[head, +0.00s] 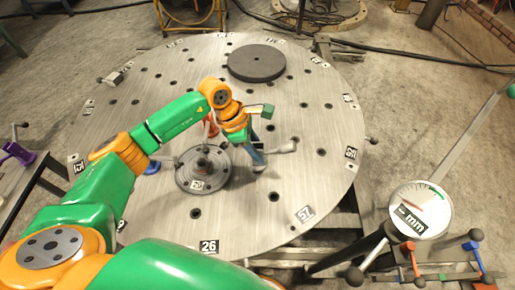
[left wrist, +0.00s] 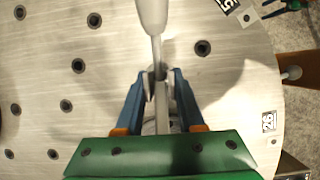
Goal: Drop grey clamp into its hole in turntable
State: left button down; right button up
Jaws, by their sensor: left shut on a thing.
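The turntable (head: 320,110) is a large round grey metal plate with many dark holes and numbered labels; its holes also show in the left wrist view (left wrist: 110,50). My left gripper (head: 258,162) is over the plate, just right of the central hub. In the left wrist view the blue fingers (left wrist: 160,82) are shut on the grey clamp (left wrist: 152,15), gripping its thin bar below the light grey handle. The clamp's lower end is hidden. My right gripper is not in view.
The dark stepped hub (head: 190,180) stands at the plate's middle, close to my gripper. A dark disc (head: 256,62) lies toward the far side. A dial gauge (head: 420,210) and a rack with coloured handles (head: 430,270) are at the right. The plate's right part is clear.

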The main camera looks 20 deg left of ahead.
aim_at(260, 146)
pick_arm(q)
jog(key=shift+f+b, duration=1.95)
jog(key=shift+f, duration=0.15)
jog(key=shift+w, duration=0.1)
jog(key=c, duration=0.8)
grip_release()
jog(key=shift+r, duration=0.1)
jog(key=shift+r+p, duration=2.75)
jog(key=shift+r, duration=1.05)
jog(key=shift+f, duration=0.1)
jog(key=o, duration=0.6)
jog(key=shift+c, duration=0.2)
